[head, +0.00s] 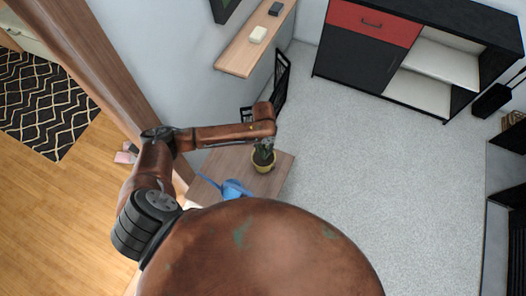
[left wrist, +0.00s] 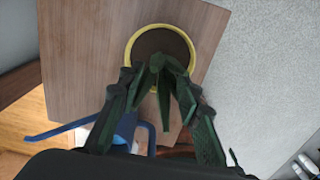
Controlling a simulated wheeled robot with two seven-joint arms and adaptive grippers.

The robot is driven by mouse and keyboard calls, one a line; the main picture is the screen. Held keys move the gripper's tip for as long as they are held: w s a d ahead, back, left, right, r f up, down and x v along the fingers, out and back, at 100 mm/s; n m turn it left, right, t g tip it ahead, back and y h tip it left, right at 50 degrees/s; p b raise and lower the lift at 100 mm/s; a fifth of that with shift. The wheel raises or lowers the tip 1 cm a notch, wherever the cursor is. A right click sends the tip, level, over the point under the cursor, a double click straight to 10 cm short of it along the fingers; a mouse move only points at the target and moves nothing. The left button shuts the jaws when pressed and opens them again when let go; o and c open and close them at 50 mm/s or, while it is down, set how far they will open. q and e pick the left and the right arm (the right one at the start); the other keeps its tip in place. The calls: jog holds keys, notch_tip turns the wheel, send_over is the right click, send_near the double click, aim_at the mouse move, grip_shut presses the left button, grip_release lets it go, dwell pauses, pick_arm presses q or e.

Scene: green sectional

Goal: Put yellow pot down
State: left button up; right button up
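The yellow pot (head: 263,168) holds dark soil and a green plant. In the head view it is over the small wooden table (head: 282,183), near its far right edge; I cannot tell for sure that its base touches the top. The left wrist view looks down on the pot's yellow rim (left wrist: 129,45) and the plant leaves (left wrist: 165,70). My left gripper (left wrist: 158,82) is above the pot, its two dark fingers apart on either side of the leaves. No finger is seen pressing on the rim. My right gripper is not in view.
A blue watering can (head: 235,188) stands on the table close to the pot, on its near left side. A wooden wall shelf (head: 243,52) is beyond the arm. A black and red cabinet (head: 358,55) stands at the back. The grey carpet (head: 355,150) is clear.

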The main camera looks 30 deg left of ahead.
pick_arm(q)
notch_tip(320, 180, up, 8)
jog(key=shift+f+p, duration=0.1)
jog(key=shift+p, duration=0.5)
